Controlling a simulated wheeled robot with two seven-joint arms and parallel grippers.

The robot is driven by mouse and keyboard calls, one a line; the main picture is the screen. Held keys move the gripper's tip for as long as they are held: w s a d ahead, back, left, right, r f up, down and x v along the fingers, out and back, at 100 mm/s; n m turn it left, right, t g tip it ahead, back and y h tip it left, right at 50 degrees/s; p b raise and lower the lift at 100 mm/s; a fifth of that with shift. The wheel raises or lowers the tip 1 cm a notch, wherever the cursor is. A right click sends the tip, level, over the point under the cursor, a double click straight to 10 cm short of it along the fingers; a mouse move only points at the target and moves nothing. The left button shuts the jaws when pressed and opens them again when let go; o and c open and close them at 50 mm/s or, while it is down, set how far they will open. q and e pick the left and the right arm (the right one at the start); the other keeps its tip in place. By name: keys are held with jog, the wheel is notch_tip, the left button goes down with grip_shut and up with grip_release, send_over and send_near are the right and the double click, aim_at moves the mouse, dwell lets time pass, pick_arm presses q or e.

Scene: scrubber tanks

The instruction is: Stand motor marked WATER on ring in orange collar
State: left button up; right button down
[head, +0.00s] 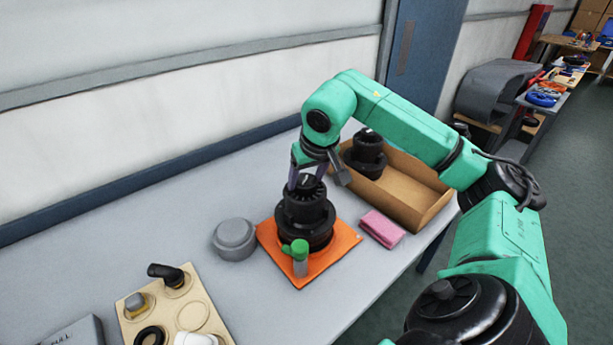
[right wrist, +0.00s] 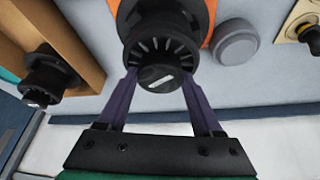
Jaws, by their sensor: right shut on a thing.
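My right gripper (head: 307,182) points down and is shut on the top of a black ribbed motor (head: 303,211). In the right wrist view, its two purple fingers press the sides of the motor's finned end (right wrist: 158,60), which bears a small unreadable pale mark. The motor looks upright over a wider black base on the orange mat (head: 340,246). I cannot tell whether the motor rests on a ring, and the ring is hidden. A second black motor (head: 368,150) stands in the cardboard box (head: 421,191). The WATER marking is not legible. My left gripper is not in view.
A green-topped fitting (head: 298,252) stands at the mat's front. A grey round cap (head: 234,239) is left of the mat, and a pink sponge (head: 382,229) is right. A parts board (head: 150,312) lies front left. Bare grey table lies behind the cap.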

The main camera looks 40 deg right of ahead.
jog(key=shift+f, duration=0.1)
dwell(0.4)
jog(key=shift+f, duration=0.25)
jog(key=shift+f+b, duration=0.3)
jog(key=shift+b, duration=0.05)
dwell(0.7)
jog(key=shift+c, duration=1.4)
grip_release()
jog(key=shift+o, duration=1.4)
jog(key=shift+f, duration=0.15)
